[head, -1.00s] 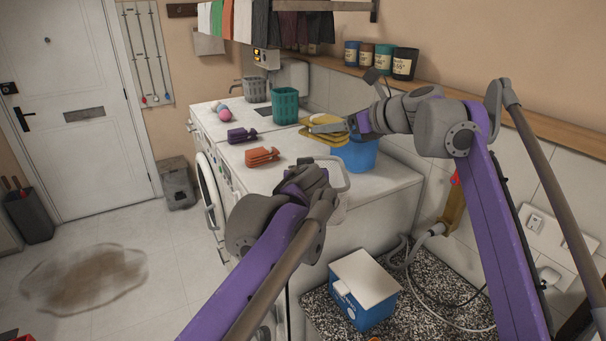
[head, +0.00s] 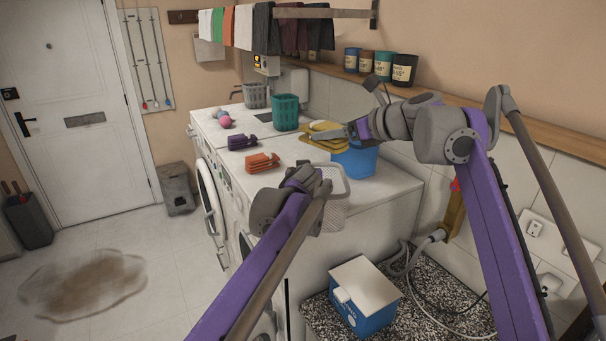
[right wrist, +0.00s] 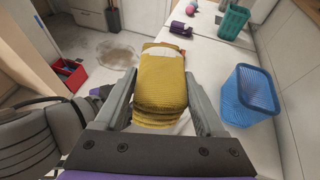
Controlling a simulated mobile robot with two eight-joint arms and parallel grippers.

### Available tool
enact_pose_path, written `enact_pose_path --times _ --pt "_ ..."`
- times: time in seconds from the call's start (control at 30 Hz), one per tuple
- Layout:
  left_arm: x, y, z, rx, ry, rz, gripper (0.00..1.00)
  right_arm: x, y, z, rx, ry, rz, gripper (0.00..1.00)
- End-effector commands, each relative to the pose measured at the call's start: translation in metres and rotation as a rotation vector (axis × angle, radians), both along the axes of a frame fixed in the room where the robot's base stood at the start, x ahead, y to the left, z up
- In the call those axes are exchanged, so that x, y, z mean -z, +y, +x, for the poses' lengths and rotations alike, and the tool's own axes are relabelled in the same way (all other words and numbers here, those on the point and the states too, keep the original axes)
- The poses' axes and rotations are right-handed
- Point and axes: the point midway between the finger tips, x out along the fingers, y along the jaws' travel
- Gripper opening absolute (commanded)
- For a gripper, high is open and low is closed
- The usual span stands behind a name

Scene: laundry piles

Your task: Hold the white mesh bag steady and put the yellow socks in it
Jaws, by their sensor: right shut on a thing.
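The yellow socks (head: 322,131) are a folded, ribbed bundle, held above the washer top. My right gripper (head: 338,133) is shut on them; in the right wrist view the socks (right wrist: 161,88) fill the space between both fingers. The white mesh bag (head: 333,212) is at the front edge of the machine, with its pale rim upward, nearer to me than the socks. My left gripper (head: 318,188) is at the bag's left side. Its fingertips are hidden by its own wrist and the bag, so its grip is unclear. The socks are apart from the bag.
A blue basket (head: 355,162) stands beneath my right gripper. Orange (head: 262,162) and purple (head: 242,142) bundles, a green basket (head: 285,111) and a grey basket (head: 255,95) are on the machines. A blue box with a white lid (head: 364,291) stands low in front.

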Motion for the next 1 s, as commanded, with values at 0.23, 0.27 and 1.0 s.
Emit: enact_pose_path --times 0.23,0.27,1.0 --pt "0.0 0.0 0.0 0.0 0.0 0.0 0.17 0.0 0.0 0.0 0.0 0.0 0.0 0.08" --pt "0.0 0.0 0.0 0.0 0.0 0.0 0.11 0.0 0.0 0.0 0.0 0.0 0.0 0.08" --pt "0.0 0.0 0.0 0.0 0.0 0.0 0.0 0.003 -0.019 -0.001 0.0 0.0 0.0 0.08"
